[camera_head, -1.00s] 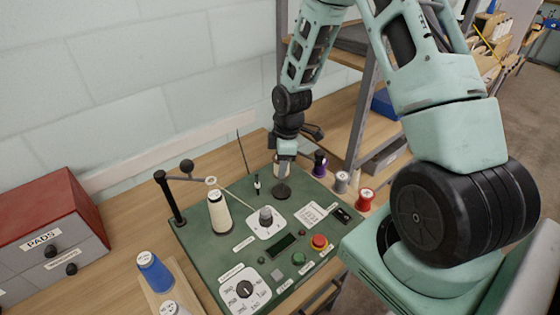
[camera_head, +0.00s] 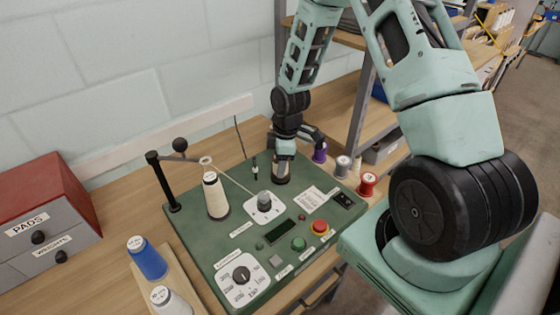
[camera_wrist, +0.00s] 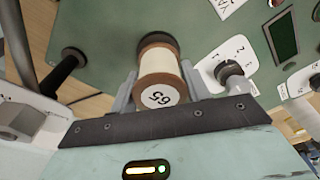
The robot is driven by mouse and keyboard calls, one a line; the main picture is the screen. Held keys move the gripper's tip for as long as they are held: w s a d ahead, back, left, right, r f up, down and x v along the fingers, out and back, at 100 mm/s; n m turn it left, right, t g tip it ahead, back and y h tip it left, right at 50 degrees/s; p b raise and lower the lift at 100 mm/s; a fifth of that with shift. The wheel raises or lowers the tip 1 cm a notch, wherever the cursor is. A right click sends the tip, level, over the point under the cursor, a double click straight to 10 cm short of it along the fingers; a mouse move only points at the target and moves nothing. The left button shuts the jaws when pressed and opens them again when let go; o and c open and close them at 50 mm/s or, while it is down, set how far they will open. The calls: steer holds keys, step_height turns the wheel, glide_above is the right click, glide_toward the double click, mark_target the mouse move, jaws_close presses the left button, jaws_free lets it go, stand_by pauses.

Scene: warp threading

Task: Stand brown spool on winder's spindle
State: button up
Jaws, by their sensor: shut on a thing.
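The brown spool (camera_wrist: 158,63) has brown rims, a paler wound body and a white end label reading 65. My gripper (camera_wrist: 158,78) is shut on it, with one finger on each side. In the head view the gripper (camera_head: 284,157) points down over the back right of the green winder (camera_head: 205,250). The spool shows there as a small strip (camera_head: 281,171) below the fingers, upright, low over a dark round base (camera_wrist: 157,39). The spindle itself is hidden by the spool. I cannot tell whether the spool touches the base.
A cream thread cone (camera_head: 215,196) and a black post (camera_head: 162,182) with an arm stand on the winder's left. A grey tension knob (camera_head: 264,201) is in front of the gripper. Purple (camera_head: 320,153), grey (camera_head: 342,166) and red (camera_head: 367,184) spools stand right. A blue spool (camera_head: 147,259) is front left.

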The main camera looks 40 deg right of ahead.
steer(key=shift+f+b, duration=0.5)
steer(key=shift+f, duration=0.25)
stand_by(0.3)
steer(key=o, duration=1.1)
steer(key=shift+c, duration=0.2)
steer(key=shift+r, duration=0.1)
step_height(320, 180, up, 17)
steer(key=s+d+b, duration=0.1)
steer(key=b, duration=0.1)
steer(key=shift+d, duration=0.4)
steer(key=shift+r, duration=0.1)
